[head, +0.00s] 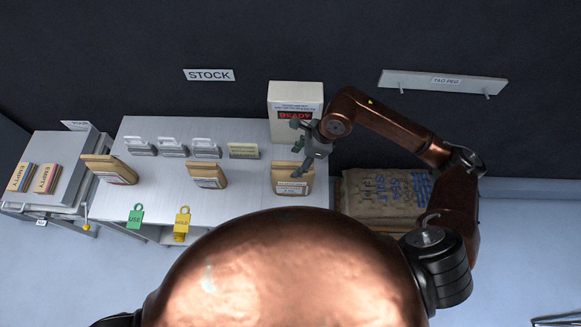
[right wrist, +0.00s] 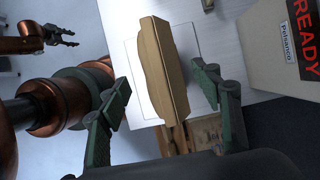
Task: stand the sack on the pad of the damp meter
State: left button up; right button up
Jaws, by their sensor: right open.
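A tan paper sack (head: 293,181) with a white label stands upright at the right end of the table, in front of the white damp meter (head: 296,95) with its red READY display. In the right wrist view the sack (right wrist: 163,65) stands within a thin square outline on a pale surface, seemingly the pad (right wrist: 132,55). My right gripper (head: 307,147) is over this sack, open, with one finger on either side and visible gaps to both. My left gripper (right wrist: 68,37) shows small at the upper left of the right wrist view, its fingers apart and empty.
Two more paper sacks (head: 109,169) (head: 207,175) stand on the table (head: 150,200). Several grey tag holders line its back. Green (head: 136,216) and yellow (head: 182,222) tags hang at the front edge. A big salt sack (head: 385,195) lies right of the table.

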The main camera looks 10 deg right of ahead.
jog(key=shift+v, duration=1.5)
